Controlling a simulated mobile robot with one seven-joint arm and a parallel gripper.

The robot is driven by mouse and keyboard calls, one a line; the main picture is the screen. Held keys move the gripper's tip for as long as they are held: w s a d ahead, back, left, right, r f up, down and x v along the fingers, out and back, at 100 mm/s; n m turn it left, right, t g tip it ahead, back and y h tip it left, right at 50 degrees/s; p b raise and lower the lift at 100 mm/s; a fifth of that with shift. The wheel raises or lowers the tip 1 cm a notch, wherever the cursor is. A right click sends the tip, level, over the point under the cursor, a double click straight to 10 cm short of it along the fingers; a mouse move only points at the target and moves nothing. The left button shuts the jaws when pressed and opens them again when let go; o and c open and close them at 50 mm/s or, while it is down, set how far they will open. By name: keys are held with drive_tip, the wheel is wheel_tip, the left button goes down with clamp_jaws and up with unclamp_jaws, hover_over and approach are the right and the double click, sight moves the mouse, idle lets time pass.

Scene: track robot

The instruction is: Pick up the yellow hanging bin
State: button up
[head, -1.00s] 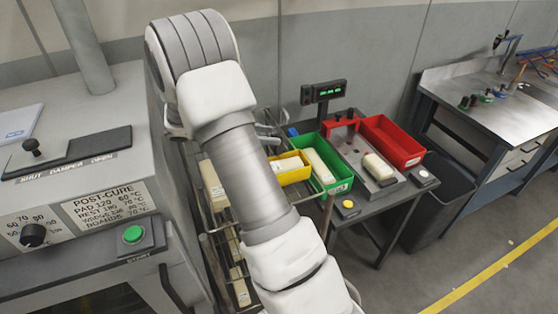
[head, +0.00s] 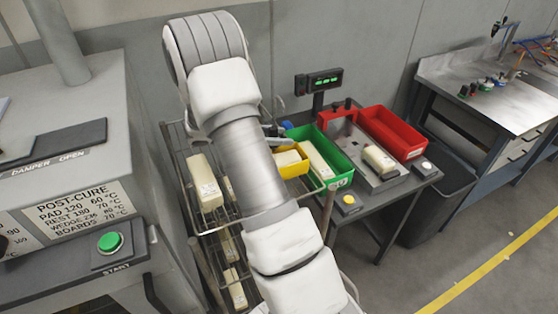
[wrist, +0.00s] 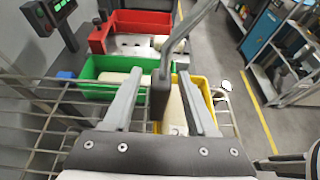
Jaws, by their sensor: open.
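The yellow hanging bin (head: 302,168) is partly hidden behind my arm in the head view, at the right side of the wire rack, left of a green bin. It holds a pale block. In the wrist view the yellow bin (wrist: 208,88) shows below and beyond my right finger, with a pale block in it. My gripper (wrist: 160,75) is open, its two fingers apart above the rack and bin. A dark block with a grey bar (wrist: 161,88) stands between the fingers in that view; I cannot tell whether it belongs to the bin. In the head view the fingers are mostly hidden.
The wire rack (head: 200,232) holds pale blocks. The green bin (head: 343,160) and red bin (head: 395,135) stand on the side table by a display (head: 319,81). The oven (head: 75,170) is at left. Floor is open at right.

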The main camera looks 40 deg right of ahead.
drive_tip(key=shift+d+f, duration=0.25)
drive_tip(key=shift+d, duration=0.25)
clamp_jaws()
idle(1.1)
